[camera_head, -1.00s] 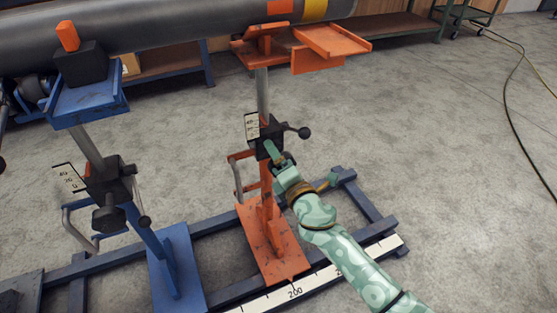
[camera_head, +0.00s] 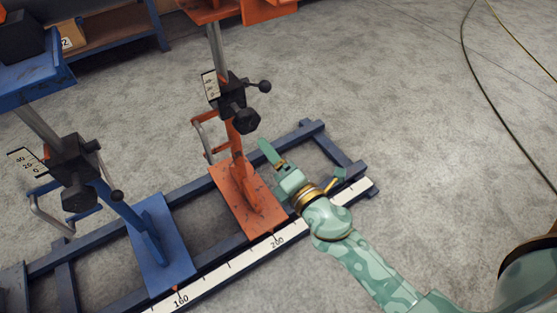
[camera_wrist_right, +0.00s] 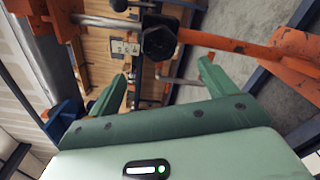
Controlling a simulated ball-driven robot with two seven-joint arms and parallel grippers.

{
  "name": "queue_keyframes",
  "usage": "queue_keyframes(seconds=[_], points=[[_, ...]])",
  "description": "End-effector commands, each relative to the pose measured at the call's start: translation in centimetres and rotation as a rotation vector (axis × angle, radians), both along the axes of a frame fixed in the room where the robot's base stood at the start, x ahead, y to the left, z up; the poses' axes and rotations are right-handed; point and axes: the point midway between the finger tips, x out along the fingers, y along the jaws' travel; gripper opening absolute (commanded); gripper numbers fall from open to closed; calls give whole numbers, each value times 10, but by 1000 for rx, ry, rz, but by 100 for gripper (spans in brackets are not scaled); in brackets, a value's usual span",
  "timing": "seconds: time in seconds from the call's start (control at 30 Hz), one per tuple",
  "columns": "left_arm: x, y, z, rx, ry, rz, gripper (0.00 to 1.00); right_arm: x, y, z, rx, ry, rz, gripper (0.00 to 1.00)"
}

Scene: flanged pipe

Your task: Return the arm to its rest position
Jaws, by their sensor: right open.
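My right arm, patterned green, comes in from the lower right in the head view. Its gripper (camera_head: 275,160) is open and empty, beside the orange stand (camera_head: 236,140) and to the right of its post. The stand's black clamp knob (camera_head: 246,121) is above and left of the fingers, apart from them. In the right wrist view the two green fingers (camera_wrist_right: 160,85) are spread wide, with the black knob (camera_wrist_right: 159,43) beyond them and nothing held. My left gripper is not in view.
A blue stand (camera_head: 160,245) is to the left on the same blue rail frame (camera_head: 90,244). A white ruler strip (camera_head: 222,270) runs along the front rail. A shelf with a box (camera_head: 72,36) is at the back left. Open concrete floor lies to the right, with cables (camera_head: 480,90).

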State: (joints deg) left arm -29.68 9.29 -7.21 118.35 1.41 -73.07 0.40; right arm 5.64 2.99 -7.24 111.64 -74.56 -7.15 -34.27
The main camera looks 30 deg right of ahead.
Motion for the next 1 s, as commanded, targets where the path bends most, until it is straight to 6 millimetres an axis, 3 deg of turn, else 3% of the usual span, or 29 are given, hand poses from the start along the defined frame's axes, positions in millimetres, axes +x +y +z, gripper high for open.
queue_keyframes(seconds=[0.2,0.7,0.83,0.93,1.0], points=[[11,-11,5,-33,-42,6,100,-14,0,-1,-1,1,0,84],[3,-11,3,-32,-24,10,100,-13,-1,0,7,1,-1,84],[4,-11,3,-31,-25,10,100,-14,-20,-5,118,30,-106,84],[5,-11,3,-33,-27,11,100,-25,-53,-27,369,116,-302,84],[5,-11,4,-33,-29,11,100,-60,-73,-69,563,257,-476,84]])
